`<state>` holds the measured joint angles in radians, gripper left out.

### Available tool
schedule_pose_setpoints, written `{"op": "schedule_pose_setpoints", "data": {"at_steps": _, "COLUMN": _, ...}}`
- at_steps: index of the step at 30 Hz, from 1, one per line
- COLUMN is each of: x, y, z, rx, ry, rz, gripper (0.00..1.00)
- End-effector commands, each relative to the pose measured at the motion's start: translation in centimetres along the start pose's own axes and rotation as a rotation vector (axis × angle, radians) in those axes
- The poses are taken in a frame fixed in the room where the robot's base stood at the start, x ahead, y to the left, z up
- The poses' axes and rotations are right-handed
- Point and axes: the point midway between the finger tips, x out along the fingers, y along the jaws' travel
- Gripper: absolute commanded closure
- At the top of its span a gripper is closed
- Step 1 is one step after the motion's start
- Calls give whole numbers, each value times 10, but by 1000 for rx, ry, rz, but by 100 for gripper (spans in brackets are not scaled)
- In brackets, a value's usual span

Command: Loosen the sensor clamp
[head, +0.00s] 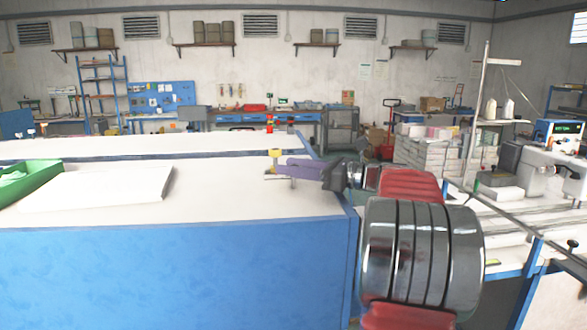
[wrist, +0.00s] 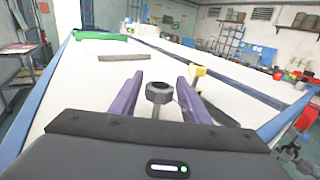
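My gripper (wrist: 160,80) is open, with its two purple fingers apart. A dark round knob with a hole in its top (wrist: 158,92), on a thin stem, stands between the fingers. Gaps show on both sides, so they do not touch it. A yellow block (wrist: 199,71) with a dark bar stands just right of the right finger. Which of these parts is the sensor clamp I cannot tell for sure. In the head view my gripper (head: 281,167) reaches left over the white table, and the yellow block (head: 275,153) shows at its fingertips. The knob is not clear there.
The white table top (head: 230,200) is mostly bare. A pale flat panel (head: 97,186) and a green tray (head: 28,178) lie at its left. A second white surface (head: 150,146) runs behind. A sewing machine (head: 545,170) stands at the right.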

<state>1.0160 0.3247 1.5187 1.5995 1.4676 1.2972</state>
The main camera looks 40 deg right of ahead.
Motion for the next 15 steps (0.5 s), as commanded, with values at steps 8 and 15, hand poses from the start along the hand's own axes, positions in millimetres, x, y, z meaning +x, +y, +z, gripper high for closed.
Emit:
{"op": "schedule_pose_setpoints", "data": {"at_steps": 8, "x": 0, "y": 0, "z": 0, "rx": 0, "ry": 0, "rz": 0, "gripper": 49}}
{"op": "schedule_pose_setpoints", "data": {"at_steps": 15, "x": -7, "y": 0, "z": 0, "rx": 0, "ry": 0, "rz": -1, "gripper": 49}}
